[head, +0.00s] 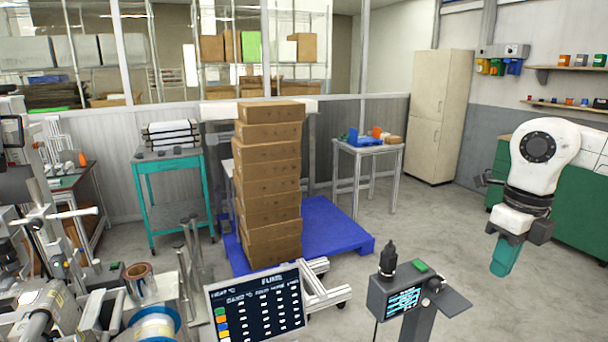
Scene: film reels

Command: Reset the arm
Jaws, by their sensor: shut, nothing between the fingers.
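My arm (540,150) shows at the right of the head view, white with black joints. It is folded, with its lower part hanging down over open floor. My gripper (501,268) appears to be the teal end below the black wrist. It is shut and empty, and it touches nothing that I can see. The fingers are too small to make out singly.
A tall stack of brown boxes (268,180) stands on a blue pallet (335,230). A dark console (400,290) on a post stands below and left of my gripper. A green cabinet (575,205) is behind my arm. A screen (257,308) and machinery fill the lower left.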

